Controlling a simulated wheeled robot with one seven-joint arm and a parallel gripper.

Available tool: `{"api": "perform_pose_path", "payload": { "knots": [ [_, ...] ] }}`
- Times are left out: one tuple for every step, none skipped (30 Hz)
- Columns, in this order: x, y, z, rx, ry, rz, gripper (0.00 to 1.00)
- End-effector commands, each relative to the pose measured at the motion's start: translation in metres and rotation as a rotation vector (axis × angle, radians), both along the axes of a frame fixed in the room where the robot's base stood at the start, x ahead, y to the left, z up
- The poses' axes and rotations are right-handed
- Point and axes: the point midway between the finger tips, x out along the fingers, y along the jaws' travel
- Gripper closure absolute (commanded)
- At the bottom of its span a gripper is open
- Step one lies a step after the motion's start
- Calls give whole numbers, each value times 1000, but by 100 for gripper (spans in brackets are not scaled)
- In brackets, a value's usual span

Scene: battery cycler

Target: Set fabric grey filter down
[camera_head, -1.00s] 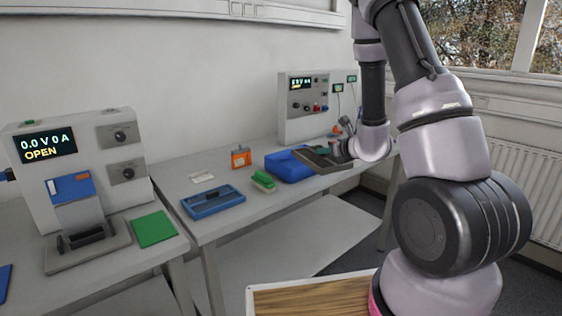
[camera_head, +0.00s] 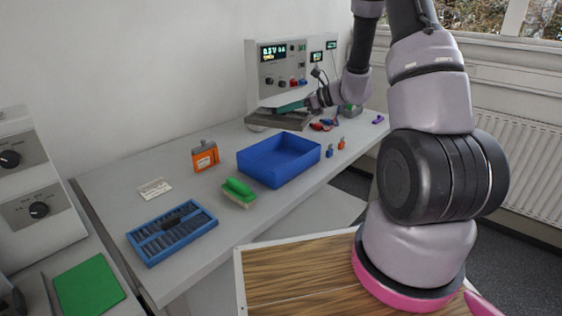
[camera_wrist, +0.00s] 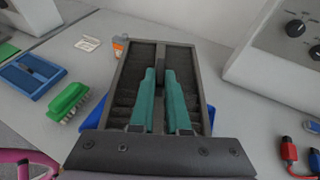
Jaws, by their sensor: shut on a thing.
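The grey filter (camera_wrist: 126,82) is a dark grey frame with ribbed fabric-like panels either side of a central bar. My gripper's teal fingers (camera_wrist: 160,105) are shut on that bar in the wrist view. In the head view my gripper (camera_head: 290,107) holds the filter (camera_head: 275,121) roughly level in front of the far instrument, beyond the blue bin. I cannot tell whether the filter's underside touches anything. The wrist view shows the blue bin partly hidden below the filter.
The open blue bin (camera_head: 279,160) looks empty. Around it are a green brush (camera_head: 238,191), an orange bottle (camera_head: 205,157) and a blue tray (camera_head: 172,231). The instrument (camera_head: 287,70) stands behind, with red and blue connectors (camera_head: 323,126) to the right. Bare tabletop (camera_head: 120,190) lies left.

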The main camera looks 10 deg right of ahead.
Motion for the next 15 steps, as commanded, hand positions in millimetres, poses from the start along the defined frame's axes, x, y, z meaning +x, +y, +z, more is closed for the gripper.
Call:
{"api": "perform_pose_path", "payload": {
  "knots": [
    [-1,0,-7,-1,4,11,100],
    [-1,0,-11,-1,5,15,100],
    [-1,0,-19,-2,6,18,100],
    [-2,0,-25,-1,7,18,100],
    [-2,1,-31,-2,6,19,100],
    [-2,1,-38,-2,6,19,100],
    [-1,1,-43,-2,5,18,100],
    [-1,1,-47,-2,5,18,100],
    [-1,1,-51,-2,4,18,100],
    [-1,1,-53,-3,3,18,100],
    [-1,1,-55,-4,2,17,100],
    [-1,1,-57,-4,2,17,100],
    [-1,1,-60,-3,3,17,100],
    [-1,1,-62,-3,3,18,100],
    [-1,1,-66,-3,3,18,100]
  ]
}}
